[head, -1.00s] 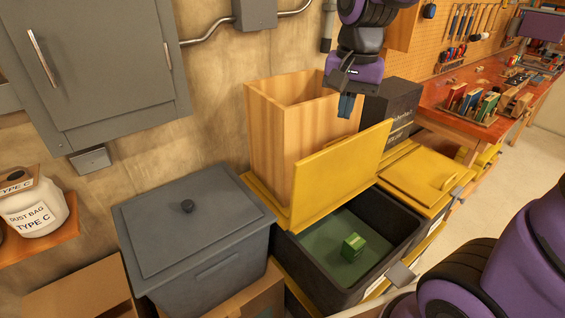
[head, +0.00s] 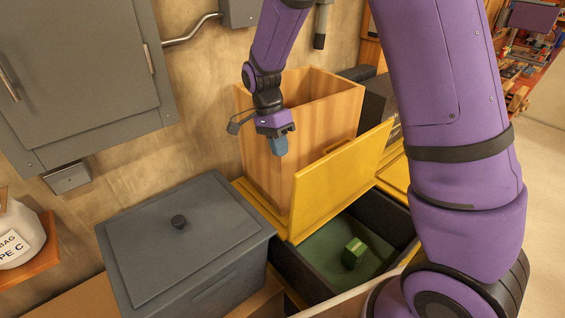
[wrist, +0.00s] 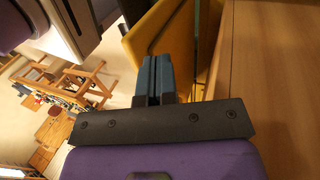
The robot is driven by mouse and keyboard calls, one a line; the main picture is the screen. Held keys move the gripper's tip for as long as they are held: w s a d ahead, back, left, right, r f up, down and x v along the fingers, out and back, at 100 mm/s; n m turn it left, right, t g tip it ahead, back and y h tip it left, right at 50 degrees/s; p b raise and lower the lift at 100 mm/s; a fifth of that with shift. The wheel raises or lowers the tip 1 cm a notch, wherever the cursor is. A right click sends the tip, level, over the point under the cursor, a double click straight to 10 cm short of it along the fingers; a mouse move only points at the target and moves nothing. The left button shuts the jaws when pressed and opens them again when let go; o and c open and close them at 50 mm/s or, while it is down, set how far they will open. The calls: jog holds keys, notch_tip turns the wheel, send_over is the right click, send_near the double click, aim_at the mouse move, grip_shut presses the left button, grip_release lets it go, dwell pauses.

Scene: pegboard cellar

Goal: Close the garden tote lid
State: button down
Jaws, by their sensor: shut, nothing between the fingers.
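The garden tote is a dark grey bin (head: 292,272) with a yellow lid (head: 340,183). The lid stands raised and tilted at the back of the tote, which is open. A small green box (head: 354,252) lies inside on the green floor. My gripper (head: 280,148) is shut and empty, pointing down in front of the wooden box, to the upper left of the lid. In the wrist view my gripper's fingertips (wrist: 153,66) are together, and the yellow lid (wrist: 160,38) shows just beyond them. I cannot tell whether they touch it.
A tall open wooden box (head: 262,130) stands right behind the lid. A grey lidded bin (head: 185,240) stands left of the tote. A grey wall cabinet (head: 85,75) is at the upper left. My own arm hides the tote's right side.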

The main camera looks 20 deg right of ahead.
aim_at(292, 196)
jog(key=x, duration=0.9)
jog(key=shift+s+f, duration=0.1)
jog(key=shift+s+d, duration=0.1)
